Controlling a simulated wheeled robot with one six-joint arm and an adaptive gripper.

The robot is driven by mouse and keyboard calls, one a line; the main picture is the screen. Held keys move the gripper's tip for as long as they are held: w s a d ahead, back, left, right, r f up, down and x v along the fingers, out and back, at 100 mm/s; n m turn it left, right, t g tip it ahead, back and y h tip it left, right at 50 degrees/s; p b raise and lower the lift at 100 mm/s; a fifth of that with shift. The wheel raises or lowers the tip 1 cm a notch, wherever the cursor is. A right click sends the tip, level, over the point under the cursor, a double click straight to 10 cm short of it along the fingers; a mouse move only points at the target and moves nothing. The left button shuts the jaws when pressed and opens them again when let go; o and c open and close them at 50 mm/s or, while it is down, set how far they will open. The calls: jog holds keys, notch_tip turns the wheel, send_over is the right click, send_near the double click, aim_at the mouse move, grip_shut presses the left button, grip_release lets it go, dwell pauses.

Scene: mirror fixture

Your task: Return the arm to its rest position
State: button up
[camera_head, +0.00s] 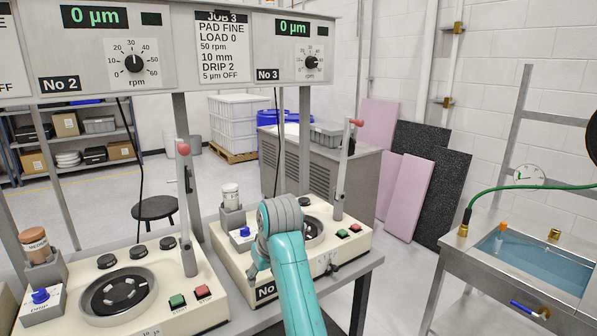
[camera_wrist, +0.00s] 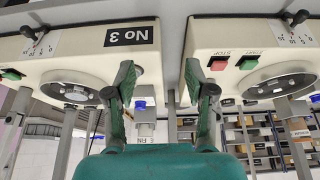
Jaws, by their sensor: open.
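My teal arm (camera_head: 290,275) reaches up from the bottom edge in the head view, with its grey joint (camera_head: 282,215) in front of machine No 3 (camera_head: 350,240). My gripper is hidden there. In the wrist view my gripper (camera_wrist: 160,78) shows two green fingers spread wide apart. Nothing is between them. Beyond the fingers, the picture looks upside down, with the No 3 machine (camera_wrist: 75,48) at left and another machine (camera_wrist: 250,45) at right.
Machine No 2 (camera_head: 205,310) stands left of my arm on the bench. Upright levers with red knobs (camera_head: 184,150) rise from both machines. A sink (camera_head: 540,265) with a green hose (camera_head: 530,188) is at right. Pink panels (camera_head: 410,195) lean on the wall. A stool (camera_head: 155,208) stands behind.

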jog(key=s+d+f+m+t, duration=0.1)
jog(key=s+d+f, duration=0.15)
jog(key=f, duration=0.55)
jog(key=s+d+f+t, duration=0.1)
jog(key=s+d+f, duration=0.15)
jog(key=f, duration=0.45)
jog(key=s+d+f+m, duration=0.15)
jog(key=d+f, duration=0.25)
jog(key=f, duration=0.4)
jog(key=s+d+f+m+t, duration=0.1)
jog(key=s+d+f+t, duration=0.1)
jog(key=s+d+f, duration=0.45)
jog(key=s+d+f+t, duration=0.15)
jog(key=s+f, duration=0.25)
jog(key=s, duration=0.5)
jog(key=s+d+r+m+t+h, duration=0.15)
jog(key=s+d, duration=0.25)
jog(key=s, duration=0.7)
jog(key=s+d+r+t, duration=0.1)
jog(key=s+d+r, duration=0.15)
jog(key=s, duration=0.75)
jog(key=s+d+r+m+t+h, duration=0.1)
jog(key=s+d+r+t, duration=0.1)
jog(key=s+r, duration=1.2)
jog(key=shift+s+d+r+m+t, duration=0.3)
jog(key=shift+s+d+t, duration=0.1)
jog(key=shift+s+d, duration=0.45)
jog(key=shift+a, duration=0.1)
